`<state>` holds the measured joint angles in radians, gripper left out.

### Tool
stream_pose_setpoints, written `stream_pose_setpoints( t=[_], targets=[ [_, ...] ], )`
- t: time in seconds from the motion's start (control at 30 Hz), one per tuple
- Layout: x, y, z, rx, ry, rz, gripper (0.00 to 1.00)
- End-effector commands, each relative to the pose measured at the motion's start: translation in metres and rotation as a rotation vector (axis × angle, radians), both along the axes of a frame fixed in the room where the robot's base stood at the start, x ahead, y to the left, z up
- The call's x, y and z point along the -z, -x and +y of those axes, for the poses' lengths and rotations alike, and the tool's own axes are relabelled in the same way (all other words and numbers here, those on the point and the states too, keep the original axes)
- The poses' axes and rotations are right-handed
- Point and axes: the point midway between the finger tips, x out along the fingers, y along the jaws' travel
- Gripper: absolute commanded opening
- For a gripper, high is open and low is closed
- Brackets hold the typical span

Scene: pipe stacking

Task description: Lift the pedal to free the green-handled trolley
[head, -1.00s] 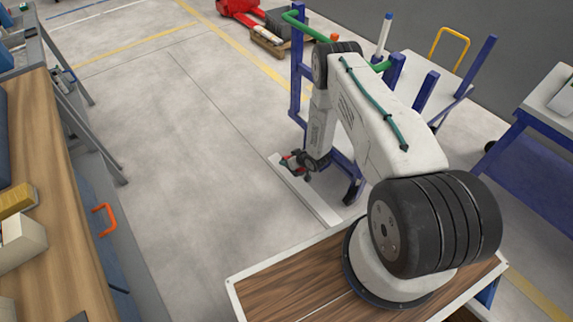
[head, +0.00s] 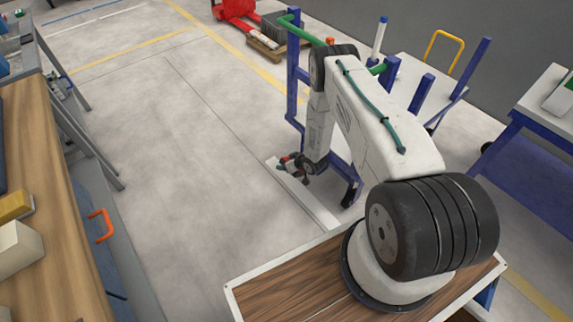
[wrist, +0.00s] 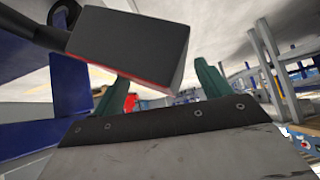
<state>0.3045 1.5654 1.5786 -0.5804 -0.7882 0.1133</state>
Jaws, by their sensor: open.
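The green-handled trolley stands beyond my arm in the head view, with a green handle (head: 303,30) and blue posts (head: 293,80). My arm hides part of it. In the wrist view a dark grey, red-edged block that looks like the pedal (wrist: 128,45) fills the upper middle, close to my fingers. A dark bar joins it from the left, near a caster wheel (wrist: 66,14). My gripper (wrist: 156,80) is open, its two green fingers apart, with the pedal overlapping the gap between them in the picture. I cannot tell whether they touch. In the head view my gripper (head: 287,163) is low beside the trolley.
A wooden bench (head: 45,190) with an orange handle (head: 101,225) stands at the left. A red pallet truck (head: 235,10) is at the back. A blue-framed table (head: 530,140) stands at the right. The floor (head: 170,150) between bench and trolley is clear.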

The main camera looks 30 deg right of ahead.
Motion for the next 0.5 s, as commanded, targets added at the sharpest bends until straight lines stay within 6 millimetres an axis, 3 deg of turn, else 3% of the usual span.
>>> stream_pose_setpoints(
  t=[0.17,0.5],
  targets=[
    [-0.008,0.006,-0.002,0.001,0.000,-0.001,0.76],
    [-0.046,0.046,-0.013,0.001,0.000,0.001,0.76]
  ],
)
